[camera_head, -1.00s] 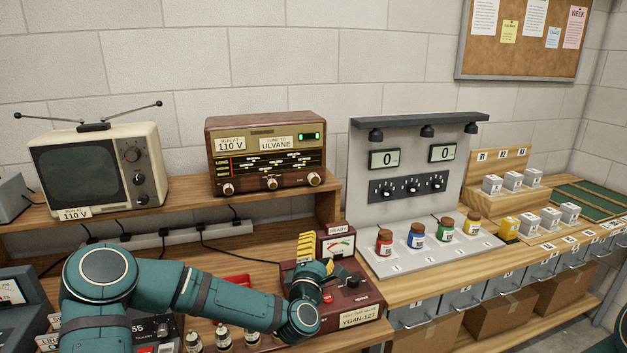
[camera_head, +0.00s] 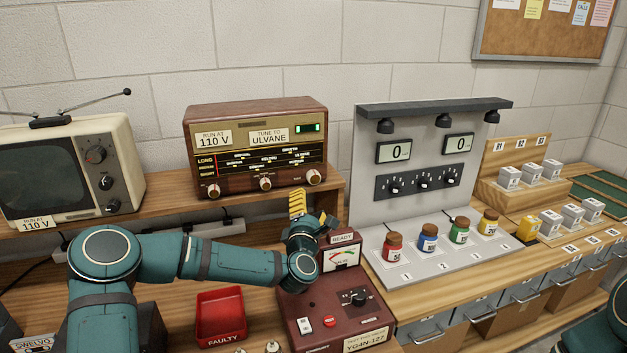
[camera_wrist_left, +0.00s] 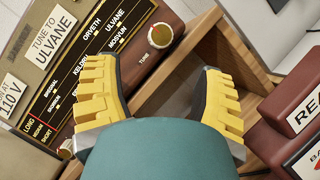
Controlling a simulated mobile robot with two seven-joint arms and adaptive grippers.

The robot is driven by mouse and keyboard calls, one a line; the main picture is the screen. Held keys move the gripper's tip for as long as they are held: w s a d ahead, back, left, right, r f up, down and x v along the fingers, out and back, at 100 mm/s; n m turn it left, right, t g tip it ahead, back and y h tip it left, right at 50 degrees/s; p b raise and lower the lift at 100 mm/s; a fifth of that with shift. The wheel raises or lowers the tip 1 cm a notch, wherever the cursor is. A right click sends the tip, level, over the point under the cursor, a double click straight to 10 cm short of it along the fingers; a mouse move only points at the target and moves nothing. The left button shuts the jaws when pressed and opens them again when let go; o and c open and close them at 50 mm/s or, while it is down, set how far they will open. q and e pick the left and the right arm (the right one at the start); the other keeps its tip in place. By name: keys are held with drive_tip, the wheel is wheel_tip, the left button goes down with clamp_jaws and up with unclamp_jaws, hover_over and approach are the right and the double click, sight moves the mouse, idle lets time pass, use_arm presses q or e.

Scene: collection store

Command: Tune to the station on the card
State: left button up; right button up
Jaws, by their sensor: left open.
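The brown wooden radio (camera_head: 200,117) stands on the shelf with a green light lit at its upper right. Its card (camera_head: 270,136) reads "TUNE TO ULVANE". The right-hand knob (camera_head: 313,177) is cream and round; in the wrist view the knob (camera_wrist_left: 160,36) sits by the word TUNE. The dial (camera_wrist_left: 98,58) shows station names, ULVANE among them. My left gripper (camera_head: 297,204) is open and empty, just below and in front of that knob. In the wrist view its yellow fingers (camera_wrist_left: 157,68) are spread, with the knob beyond their tips, apart from them. My right gripper is out of view.
The dark red tester (camera_head: 320,305) stands below and right of my left gripper, close by. A red FAULTY bin (camera_head: 220,312) lies on the bench. The old television (camera_head: 70,170) is left of the radio; a grey panel (camera_head: 430,115) with jars stands right.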

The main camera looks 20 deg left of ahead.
sight(313, 180)
use_arm(q)
drive_tip(key=x, duration=1)
clamp_jaws()
